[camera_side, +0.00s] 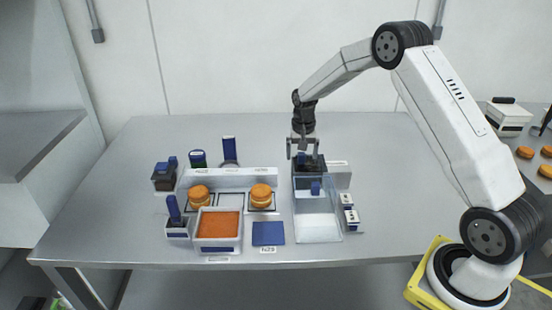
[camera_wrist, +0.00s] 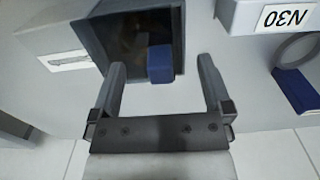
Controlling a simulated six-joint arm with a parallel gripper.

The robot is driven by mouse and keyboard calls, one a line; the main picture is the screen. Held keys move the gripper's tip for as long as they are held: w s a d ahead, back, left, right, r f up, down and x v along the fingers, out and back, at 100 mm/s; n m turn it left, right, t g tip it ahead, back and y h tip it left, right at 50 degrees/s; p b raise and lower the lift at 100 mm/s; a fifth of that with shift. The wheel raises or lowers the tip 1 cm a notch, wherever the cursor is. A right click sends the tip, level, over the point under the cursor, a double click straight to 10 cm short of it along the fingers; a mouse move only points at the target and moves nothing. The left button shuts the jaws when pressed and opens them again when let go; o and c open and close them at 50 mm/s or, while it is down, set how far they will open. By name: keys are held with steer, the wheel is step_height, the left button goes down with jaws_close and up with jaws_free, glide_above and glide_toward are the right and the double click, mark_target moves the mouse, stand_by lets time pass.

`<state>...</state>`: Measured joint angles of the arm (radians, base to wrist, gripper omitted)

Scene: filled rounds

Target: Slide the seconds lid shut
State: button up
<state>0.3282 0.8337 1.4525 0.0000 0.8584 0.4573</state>
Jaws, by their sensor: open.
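The seconds bin shows as a dark open box (camera_side: 309,168) behind a clear-walled tray (camera_side: 318,228); its dark inside (camera_wrist: 120,30) also shows in the wrist view. A small blue block (camera_wrist: 160,64), which looks like the lid's handle, stands at the bin's edge. The lid plate itself is hard to make out. My gripper (camera_side: 303,154) is open above the back of the bin. In the wrist view the blue block lies between the fingertips, with a gap on each side. I cannot tell the height gap. Another blue piece (camera_side: 315,188) is on the bin's front.
Left of the bin stands a white labelled rail (camera_side: 232,177) with orange rounds (camera_side: 261,194) before it. An orange-filled tray (camera_side: 218,224) and a blue pad (camera_side: 268,233) lie in front. Small white blocks (camera_side: 350,217) stand right.

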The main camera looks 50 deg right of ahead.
steer(key=shift+r, duration=2.7)
steer(key=shift+s+a+r, duration=0.15)
steer(key=shift+s+a, duration=0.1)
steer(key=shift+a, duration=0.3)
steer(key=s+a+n+t, duration=0.1)
steer(key=s+a+n, duration=0.3)
steer(key=s+a, duration=0.4)
steer(key=s+a+n+t, duration=0.1)
steer(key=s+a+n, duration=0.4)
steer(key=s, duration=0.8)
steer(key=a, duration=0.3)
steer(key=shift+s+r+t, duration=0.25)
steer(key=shift+s+t, duration=0.05)
steer(key=shift+s, duration=0.05)
steer(key=shift+w, duration=0.1)
